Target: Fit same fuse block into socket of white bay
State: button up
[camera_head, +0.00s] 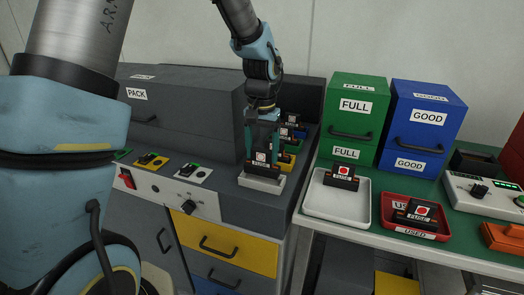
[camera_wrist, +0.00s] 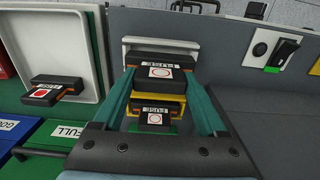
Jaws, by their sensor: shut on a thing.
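My gripper (camera_head: 263,150) is shut on a black and orange fuse block (camera_head: 262,168) with a white label and a ring mark. In the wrist view the fingers (camera_wrist: 159,77) grip this fuse block (camera_wrist: 160,72) at its two ends. The white bay (camera_head: 262,184) is at the front end of the row of bays on the grey bench. The held block stands upright at the white bay, directly over it. The bay's white rim (camera_wrist: 135,44) shows beyond the block in the wrist view. The socket is hidden, so I cannot tell how deep the block sits.
Behind, a yellow bay (camera_wrist: 175,107) holds another fuse block (camera_wrist: 155,119), with further bays beyond. A white tray (camera_head: 316,205) holds a fuse block (camera_head: 342,175). A red USED tray (camera_head: 398,228) holds another. Green FULL (camera_head: 353,124) and blue GOOD (camera_head: 423,135) boxes stand behind.

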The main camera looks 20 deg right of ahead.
jog(key=shift+f+b, duration=0.8)
jog(key=shift+f, duration=0.65)
dwell(0.4)
jog(key=o, duration=1.3)
jog(key=shift+o, duration=0.2)
jog(key=shift+r, duration=0.15)
notch_tip(320, 180, up, 11)
jog(key=shift+f+b, duration=0.2)
jog(key=shift+b, duration=0.4)
jog(key=s+a+f+n, duration=0.1)
jog(key=a+f+n, duration=0.1)
jog(key=a, duration=0.8)
jog(key=s+a+f+n+t, duration=0.1)
jog(key=a+f+n, duration=0.1)
jog(key=a, duration=0.8)
jog(key=s+a+f+n, duration=0.2)
jog(key=a+n, duration=0.1)
jog(key=a, duration=0.7)
jog(key=shift+f+t, duration=0.3)
jog(key=shift+f, duration=0.1)
